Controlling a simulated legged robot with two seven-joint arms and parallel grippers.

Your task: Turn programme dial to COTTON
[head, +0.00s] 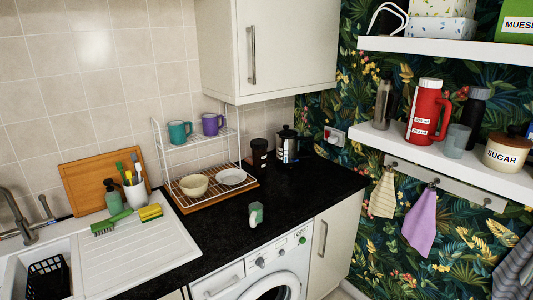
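The white washing machine (240,288) stands under the black worktop at the bottom centre of the head view, cut off by the lower edge. Its round door (278,288) is only partly in view. A small round dial (260,262) sits on the front panel, between the drawer front on the left and other small controls on the right. The dial's markings and pointer are too small to read. A small green light or button (302,240) shows near the panel's right end. Neither of my grippers is in view.
A white and green item (256,214) stands on the black worktop (200,240) above the machine. A sink with a drainer (140,250) lies left, a cupboard (335,240) right. A wall cupboard (285,45) hangs above; shelves (430,150) with flasks and jars line the right wall.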

